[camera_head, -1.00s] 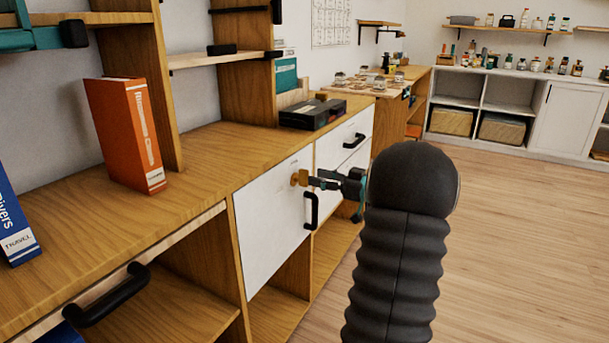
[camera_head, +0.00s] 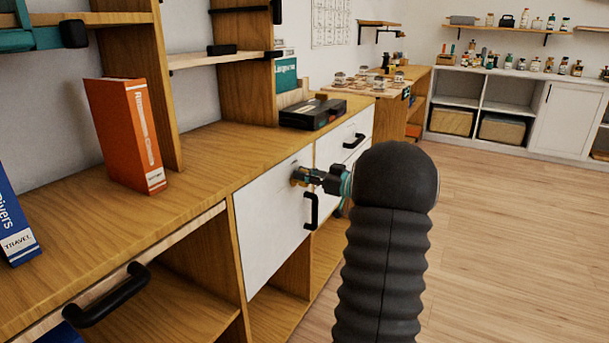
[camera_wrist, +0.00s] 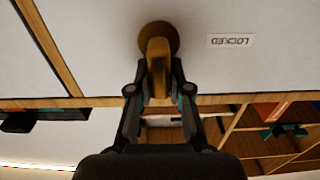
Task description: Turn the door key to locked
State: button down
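The brass door key (camera_wrist: 158,62) sits in the white cabinet door (camera_head: 262,225), near its upper right corner in the head view. In the wrist view its flat bow lies between my two fingers, one on each side. My gripper (camera_wrist: 159,78) is closed in on the bow, and the fingertips appear to touch it. In the head view my gripper (camera_head: 308,177) is at the key and hides most of it. A "LOCKED" label (camera_wrist: 231,41) appears upside down in the wrist view, right of the key. The bow points down toward me there, not at the label.
A black door handle (camera_head: 311,210) is just below the key. Another black handle (camera_head: 107,295) is at the lower left. An orange book (camera_head: 126,135) and a black box (camera_head: 312,113) stand on the wooden counter (camera_head: 205,160). The floor on the right is clear.

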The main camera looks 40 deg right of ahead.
aim_at(289, 183)
jog(key=shift+n, duration=0.3)
jog(key=n+b, duration=0.2)
jog(key=n, duration=0.1)
jog(key=a+n+b, duration=0.1)
jog(key=b, duration=0.1)
jog(key=shift+s+f, duration=0.2)
jog(key=shift+f, duration=0.15)
jog(key=n+b, duration=0.1)
jog(key=n, duration=0.1)
jog(key=n+b, duration=0.2)
jog(key=a+n+b, duration=0.1)
jog(key=b, duration=0.1)
jog(key=shift+s+f+n, duration=0.2)
jog(key=shift+f+n, duration=0.15)
jog(key=shift+n, duration=0.05)
jog(key=n, duration=0.1)
jog(key=n+b, duration=0.1)
jog(key=n, duration=0.1)
jog(key=shift+a+f+n, duration=0.1)
jog(key=shift+f+n, duration=0.1)
jog(key=shift+n, duration=0.1)
jog(key=shift+s+f+n, duration=0.1)
jog(key=shift+f+n, duration=0.1)
jog(key=shift+n, duration=0.8)
jog(key=shift+f+n, duration=0.15)
jog(key=shift+n, duration=0.85)
jog(key=c, duration=1.1)
grip_release()
